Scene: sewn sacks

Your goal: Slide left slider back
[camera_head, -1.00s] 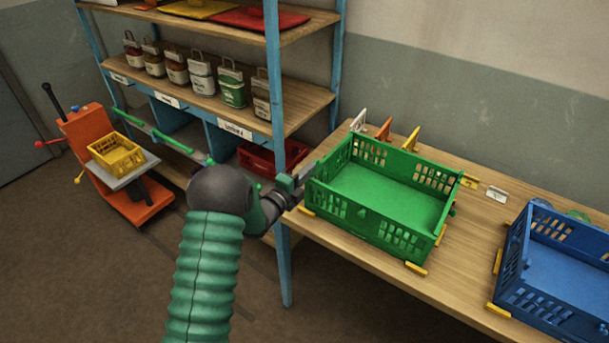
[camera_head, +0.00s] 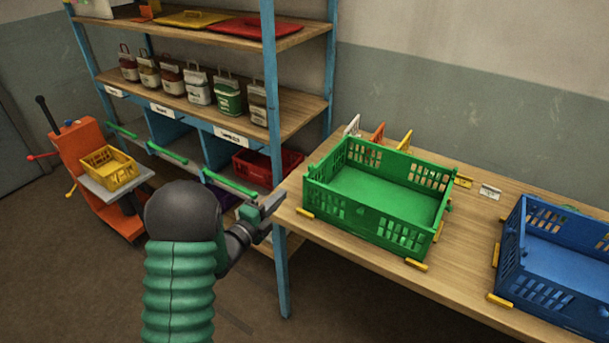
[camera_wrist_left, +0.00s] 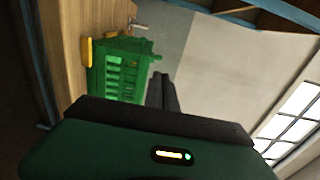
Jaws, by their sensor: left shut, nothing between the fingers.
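My left gripper (camera_head: 274,201) is shut and empty, just off the left end of the wooden table, near the blue shelf post. Its dark fingers (camera_wrist_left: 161,92) point toward the green crate (camera_wrist_left: 122,68) in the left wrist view, apart from it. The green crate (camera_head: 379,247) also shows in the head view, on the table's left part. Several green bars lie along a rail on the shelf front: a left one (camera_head: 122,130), a middle one (camera_head: 167,155) and a right one (camera_head: 229,183). I cannot tell which part is the left slider. My right gripper is not in view.
The blue shelf post (camera_head: 268,110) stands close to my left gripper. A blue crate (camera_head: 513,250) sits on the table (camera_head: 420,290) at right. An orange cart (camera_head: 75,150) stands on the floor at left.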

